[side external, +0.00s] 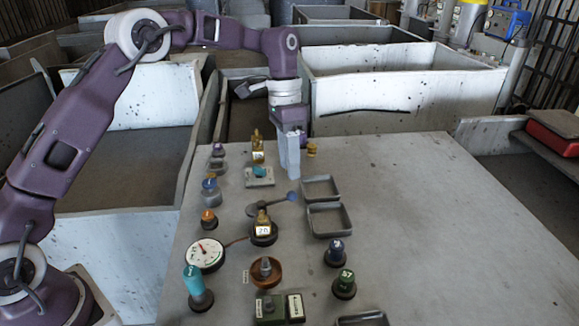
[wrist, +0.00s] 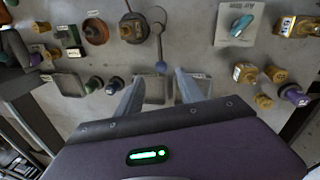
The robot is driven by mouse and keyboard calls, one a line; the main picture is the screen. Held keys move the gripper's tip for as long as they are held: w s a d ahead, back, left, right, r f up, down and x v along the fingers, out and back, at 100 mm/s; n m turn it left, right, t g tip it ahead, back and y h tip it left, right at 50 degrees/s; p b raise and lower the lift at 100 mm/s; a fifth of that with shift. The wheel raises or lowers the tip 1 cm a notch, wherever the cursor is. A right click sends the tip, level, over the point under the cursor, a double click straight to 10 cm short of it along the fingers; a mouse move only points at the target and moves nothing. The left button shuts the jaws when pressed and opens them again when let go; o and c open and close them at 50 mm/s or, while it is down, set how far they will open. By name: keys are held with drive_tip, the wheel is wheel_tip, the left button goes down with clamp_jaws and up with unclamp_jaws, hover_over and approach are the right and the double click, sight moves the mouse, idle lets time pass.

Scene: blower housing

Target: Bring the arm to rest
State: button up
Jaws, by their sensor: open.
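My gripper (side external: 289,172) hangs pointing down above the far part of the grey worktop (side external: 420,220) in the side external view. Its pale fingers look slim and close together from this side. In the wrist view my gripper (wrist: 160,76) has its two fingers spread apart with nothing between them. A small grey tray (side external: 320,188) lies just right of and nearer than the fingers. The exact height of the fingertips over the worktop is hard to tell.
A teal knob (side external: 259,172) on a plate and a brass valve (side external: 257,146) stand left of the gripper. A second tray (side external: 329,219), a dial gauge (side external: 206,255) and several knobs lie nearer. The worktop's right half is clear. Pale bins (side external: 410,92) stand behind.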

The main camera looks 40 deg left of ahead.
drive_tip(key=shift+r, duration=0.1)
drive_tip(key=s+a+r+n+t+y, duration=0.1)
drive_tip(key=s+r+n+t, duration=0.2)
drive_tip(key=s+r, duration=1)
drive_tip(key=s+a+f+n+t, duration=0.1)
drive_tip(key=s+n+t, duration=0.1)
drive_tip(key=s, duration=0.8)
drive_tip(key=s+a+f+n+t, duration=0.1)
drive_tip(key=s+n, duration=0.1)
drive_tip(key=s, duration=0.8)
drive_tip(key=shift+a+t+y, duration=0.35)
drive_tip(key=shift+t+y, duration=0.05)
drive_tip(key=shift+s+f, duration=0.1)
